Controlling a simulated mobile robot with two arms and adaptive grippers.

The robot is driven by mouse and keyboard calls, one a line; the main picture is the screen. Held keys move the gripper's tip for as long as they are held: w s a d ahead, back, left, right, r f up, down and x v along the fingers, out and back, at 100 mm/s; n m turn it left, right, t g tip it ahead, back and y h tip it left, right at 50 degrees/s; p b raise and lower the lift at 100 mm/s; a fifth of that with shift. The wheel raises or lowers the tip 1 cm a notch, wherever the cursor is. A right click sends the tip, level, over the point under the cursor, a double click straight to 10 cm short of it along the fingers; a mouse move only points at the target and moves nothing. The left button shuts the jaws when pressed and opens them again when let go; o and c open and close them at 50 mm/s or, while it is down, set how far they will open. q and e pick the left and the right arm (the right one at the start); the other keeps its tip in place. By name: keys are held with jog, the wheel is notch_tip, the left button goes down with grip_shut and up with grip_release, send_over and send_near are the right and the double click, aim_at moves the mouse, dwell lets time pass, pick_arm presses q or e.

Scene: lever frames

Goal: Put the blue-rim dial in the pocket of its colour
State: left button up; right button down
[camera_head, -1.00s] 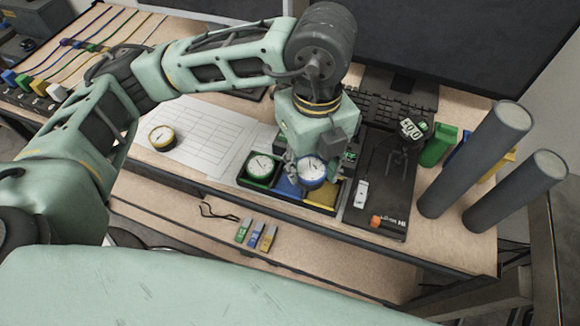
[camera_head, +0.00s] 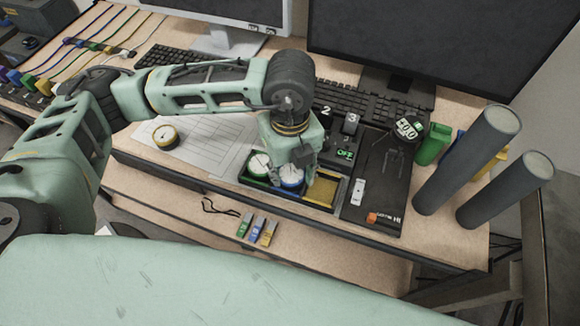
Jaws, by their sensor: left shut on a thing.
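The blue-rim dial (camera_head: 291,178) has a white face and is at the middle pocket of the dark tray (camera_head: 312,206). My left gripper (camera_head: 291,164) comes down from above and is shut on this dial, hiding part of its face. I cannot tell whether the dial rests on the pocket floor. The dial covers most of the blue pocket. A green-rim dial (camera_head: 258,165) sits in the green pocket to its left. The yellow pocket (camera_head: 322,190) to the right is empty. My right gripper is not in view.
A yellow-rim dial (camera_head: 165,137) lies on the paper sheet (camera_head: 203,142) at left. A black panel (camera_head: 376,190) is right of the tray. Two tall grey cylinders (camera_head: 467,160) stand further right. Small coloured tabs (camera_head: 256,230) lie below the tray, near a black cord (camera_head: 217,208).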

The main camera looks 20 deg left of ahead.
pick_arm(q)
jog(key=shift+f, duration=0.2)
jog(key=o, duration=1.1)
jog(key=shift+s, duration=0.1)
jog(key=shift+o, duration=1.2)
jog(key=shift+r, duration=0.1)
